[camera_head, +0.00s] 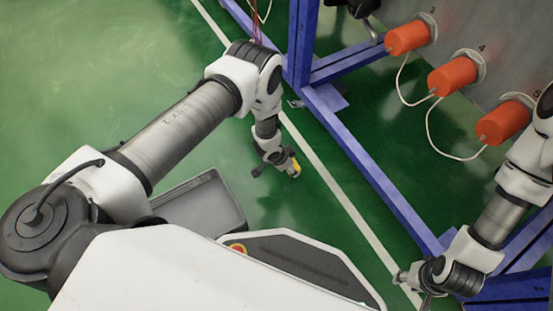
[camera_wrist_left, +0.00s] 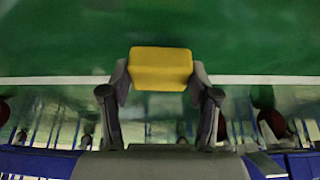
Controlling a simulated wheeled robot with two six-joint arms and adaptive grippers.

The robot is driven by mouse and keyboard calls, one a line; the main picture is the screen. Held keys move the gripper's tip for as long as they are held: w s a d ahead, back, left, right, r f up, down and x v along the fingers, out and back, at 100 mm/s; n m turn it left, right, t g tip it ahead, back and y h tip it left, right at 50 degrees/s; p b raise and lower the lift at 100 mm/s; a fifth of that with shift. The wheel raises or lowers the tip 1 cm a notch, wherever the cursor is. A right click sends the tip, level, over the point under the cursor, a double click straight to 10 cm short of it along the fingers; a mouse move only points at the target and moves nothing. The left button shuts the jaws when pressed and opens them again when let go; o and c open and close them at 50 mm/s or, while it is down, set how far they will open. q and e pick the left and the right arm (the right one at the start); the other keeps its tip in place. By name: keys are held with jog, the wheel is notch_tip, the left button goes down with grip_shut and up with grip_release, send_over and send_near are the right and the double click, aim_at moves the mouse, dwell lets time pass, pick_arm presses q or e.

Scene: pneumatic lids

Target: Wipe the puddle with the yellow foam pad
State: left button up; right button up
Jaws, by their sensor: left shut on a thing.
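The yellow foam pad (camera_wrist_left: 160,68) is held between the two fingertips of my left gripper (camera_wrist_left: 160,85) in the left wrist view. In the head view my left gripper (camera_head: 279,164) hangs over the green floor, left of the white line, with the yellow pad (camera_head: 295,170) at its tip. My right gripper (camera_head: 412,283) is at the lower right, by the blue frame; it is small and I cannot tell whether it is open. I cannot make out a clear puddle edge on the glossy floor.
A grey bin (camera_head: 207,204) stands on the floor beside my base. A blue frame (camera_head: 365,170) runs along the right and carries a grey panel with orange cylinders (camera_head: 453,76) and white cables. A white line (camera_head: 340,190) crosses the floor. The floor at upper left is clear.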

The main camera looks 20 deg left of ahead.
pick_arm(q)
jog(key=shift+s+r+p, duration=0.15)
jog(key=shift+r+p, duration=1.8)
jog(key=shift+r, duration=0.7)
